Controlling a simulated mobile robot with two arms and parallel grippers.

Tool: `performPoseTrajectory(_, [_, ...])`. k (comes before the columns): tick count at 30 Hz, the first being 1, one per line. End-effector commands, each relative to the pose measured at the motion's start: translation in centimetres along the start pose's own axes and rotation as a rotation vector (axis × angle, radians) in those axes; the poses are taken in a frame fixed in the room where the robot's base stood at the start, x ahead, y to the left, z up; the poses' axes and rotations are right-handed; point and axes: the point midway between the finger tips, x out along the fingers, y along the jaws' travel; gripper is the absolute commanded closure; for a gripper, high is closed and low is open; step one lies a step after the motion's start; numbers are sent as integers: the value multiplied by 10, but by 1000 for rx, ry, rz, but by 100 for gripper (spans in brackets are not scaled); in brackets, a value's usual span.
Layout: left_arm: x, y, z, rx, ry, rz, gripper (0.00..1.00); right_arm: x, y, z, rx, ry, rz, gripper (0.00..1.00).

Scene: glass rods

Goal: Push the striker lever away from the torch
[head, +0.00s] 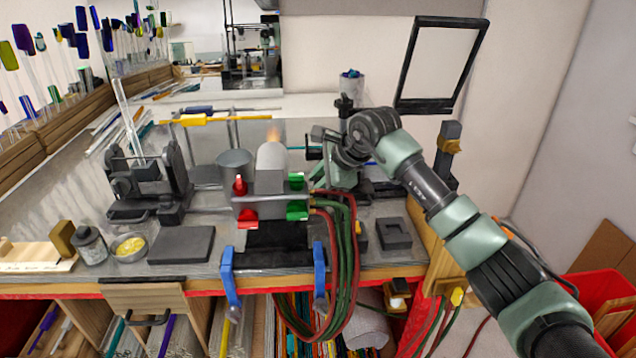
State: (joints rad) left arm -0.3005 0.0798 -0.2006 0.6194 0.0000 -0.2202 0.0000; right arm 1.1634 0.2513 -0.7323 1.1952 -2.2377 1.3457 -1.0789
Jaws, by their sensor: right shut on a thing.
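The torch (270,180) stands at the middle of the bench, with a pale cylindrical nozzle and a small orange flame at its top. Red and green valve knobs are on its front. My right gripper (318,152) is just right of the nozzle, reached in from the right over the bench. It is shut on a thin part that I take to be the striker lever; the arm and fingers hide most of it. A short teal bar (306,153) shows between the gripper and the nozzle. My left gripper is not in view.
Red and green hoses (345,240) hang from the torch over the front edge. Blue clamps (229,275) grip that edge. A metal cup (235,165) stands left of the torch, and a dark rod stand (150,185) further left. A black-framed panel (440,62) stands behind my right arm.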

Motion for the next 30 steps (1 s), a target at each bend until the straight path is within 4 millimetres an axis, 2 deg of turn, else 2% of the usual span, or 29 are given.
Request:
performPoseTrajectory(7, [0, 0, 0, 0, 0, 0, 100, 1, 0, -2, 2, 4, 1, 100])
performPoseTrajectory(8, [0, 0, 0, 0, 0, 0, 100, 1, 0, -2, 2, 4, 1, 70])
performPoseTrajectory(9, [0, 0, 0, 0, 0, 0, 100, 1, 0, -2, 2, 4, 1, 59])
performPoseTrajectory(10, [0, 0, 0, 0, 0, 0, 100, 1, 0, -2, 2, 4, 1, 56])
performPoseTrajectory(20, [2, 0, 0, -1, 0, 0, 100, -2, 0, -1, 1, 2, -2, 56])
performPoseTrajectory(23, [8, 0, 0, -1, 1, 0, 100, -10, 0, -2, 1, 2, -4, 56])
performPoseTrajectory(30, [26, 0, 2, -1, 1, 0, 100, -51, 1, -3, 1, 4, -4, 56])
